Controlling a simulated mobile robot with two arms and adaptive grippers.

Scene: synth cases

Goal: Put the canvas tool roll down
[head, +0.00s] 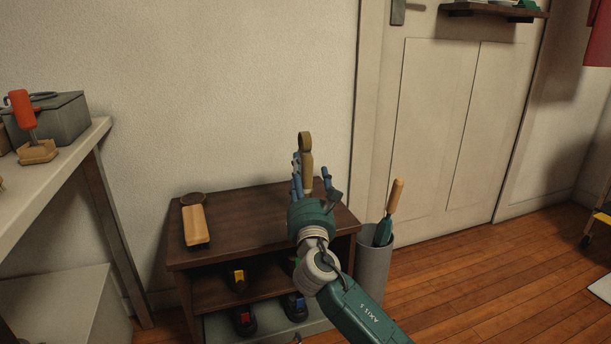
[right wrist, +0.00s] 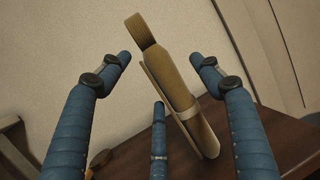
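The canvas tool roll (head: 306,172) is a tan, slim roll with a band and a darker looped top end. It stands nearly upright above the dark wooden shelf unit (head: 240,232) in the head view. In the right wrist view the roll (right wrist: 172,80) is tilted between my blue fingers. My right gripper (head: 312,178) is open, with gaps visible on both sides of the roll; its fingers also show in the wrist view (right wrist: 161,62). Whether the roll's lower end touches the shelf top is unclear. My left gripper is out of view.
A wooden-handled brush-like item (head: 195,224) lies on the shelf top's left. Several dark items with coloured patches sit on lower shelves. A grey bin (head: 374,275) holding a wooden-handled tool (head: 394,199) stands at right. A pale bench (head: 60,165) stands at left.

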